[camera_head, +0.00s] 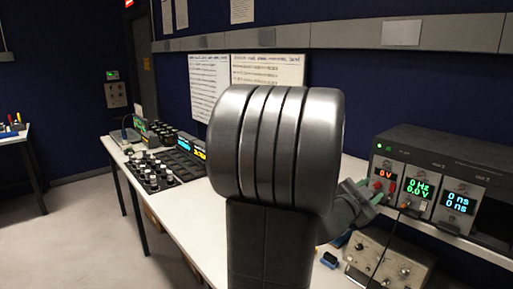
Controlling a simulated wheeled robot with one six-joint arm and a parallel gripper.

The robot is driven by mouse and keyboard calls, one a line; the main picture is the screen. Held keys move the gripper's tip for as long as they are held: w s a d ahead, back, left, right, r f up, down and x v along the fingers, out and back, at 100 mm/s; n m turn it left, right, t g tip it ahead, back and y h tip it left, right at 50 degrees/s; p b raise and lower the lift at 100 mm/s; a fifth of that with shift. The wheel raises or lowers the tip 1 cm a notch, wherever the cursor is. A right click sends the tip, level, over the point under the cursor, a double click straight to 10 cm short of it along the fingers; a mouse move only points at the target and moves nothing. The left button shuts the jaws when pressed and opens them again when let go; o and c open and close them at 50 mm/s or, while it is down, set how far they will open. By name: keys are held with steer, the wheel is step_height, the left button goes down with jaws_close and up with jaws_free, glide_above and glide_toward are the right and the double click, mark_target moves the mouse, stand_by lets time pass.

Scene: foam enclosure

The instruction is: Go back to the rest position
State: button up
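My arm's large metal joint (275,145) stands upright in the middle of the view and hides much of the bench behind it. My gripper (368,192) shows only in part to the right of this joint.
The white bench (205,208) runs along the blue wall. It carries a knobbed panel (153,175), dark units with lit displays (190,150), a small blue item (329,260) and a metal control box (388,262). Open floor (70,235) lies at the left, near another table (14,137).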

steer(key=b+v, duration=0.1)
steer(key=v, duration=1.1)
steer(key=p+x, duration=0.1)
steer(key=x, duration=1.3)
steer(key=shift+p, duration=0.4)
steer(key=shift+w+d+f+m+b, duration=0.15)
steer(key=shift+m+b, duration=0.15)
steer(key=shift+b, duration=0.15)
steer(key=shift+m+b, duration=0.5)
steer(key=shift+m, duration=0.5)
steer(key=m+b, duration=0.2)
steer(key=m, duration=0.3)
steer(key=m+b, duration=0.2)
steer(key=m, duration=0.3)
steer(key=shift+m+b, duration=0.75)
steer(key=shift+m, duration=0.95)
steer(key=shift+a, duration=0.2)
